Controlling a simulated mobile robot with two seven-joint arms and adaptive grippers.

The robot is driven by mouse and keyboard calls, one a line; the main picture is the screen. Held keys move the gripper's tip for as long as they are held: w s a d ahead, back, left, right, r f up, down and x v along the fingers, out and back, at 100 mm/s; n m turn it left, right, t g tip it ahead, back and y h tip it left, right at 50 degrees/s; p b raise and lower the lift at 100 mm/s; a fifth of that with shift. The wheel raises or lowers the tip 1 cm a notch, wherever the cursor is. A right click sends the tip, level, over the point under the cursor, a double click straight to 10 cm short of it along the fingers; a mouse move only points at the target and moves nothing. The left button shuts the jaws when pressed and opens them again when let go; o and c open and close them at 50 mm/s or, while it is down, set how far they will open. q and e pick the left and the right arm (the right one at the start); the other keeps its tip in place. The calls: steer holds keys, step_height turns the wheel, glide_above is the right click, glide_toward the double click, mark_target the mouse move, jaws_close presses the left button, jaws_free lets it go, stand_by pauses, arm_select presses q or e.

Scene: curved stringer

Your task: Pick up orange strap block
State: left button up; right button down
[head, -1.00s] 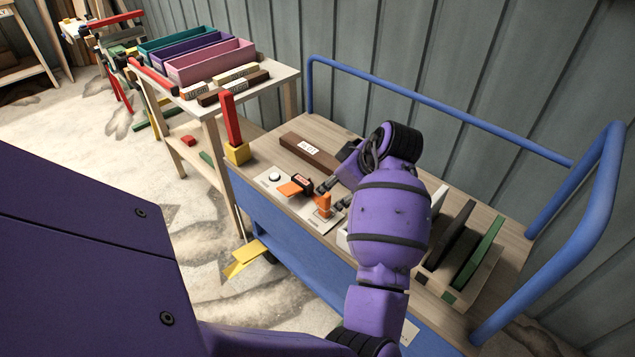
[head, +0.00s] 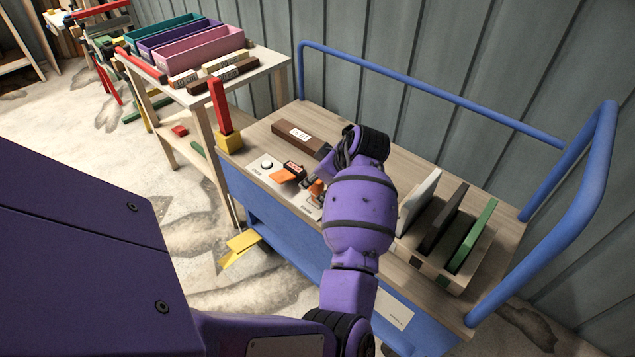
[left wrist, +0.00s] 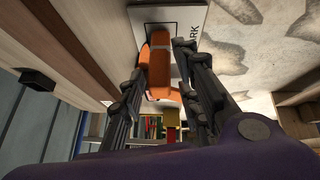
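A small upright orange block (head: 316,187) stands on a white marked board (head: 255,172) near the front left of the blue cart. My left gripper (head: 311,190) is low over the board, with its fingers open on either side of this block. In the left wrist view the orange block (left wrist: 160,68) lies between the two dark fingers; whether either finger touches it is hard to tell. My right gripper is not in view.
A long brown labelled block (head: 302,137) lies behind the board. A yellow block with a red post (head: 222,115) stands at the cart's left corner. A rack of upright panels (head: 440,230) is at right. Blue rails (head: 430,95) edge the cart.

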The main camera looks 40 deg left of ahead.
arm_select(q)
jaws_close()
steer(key=shift+r, duration=0.15)
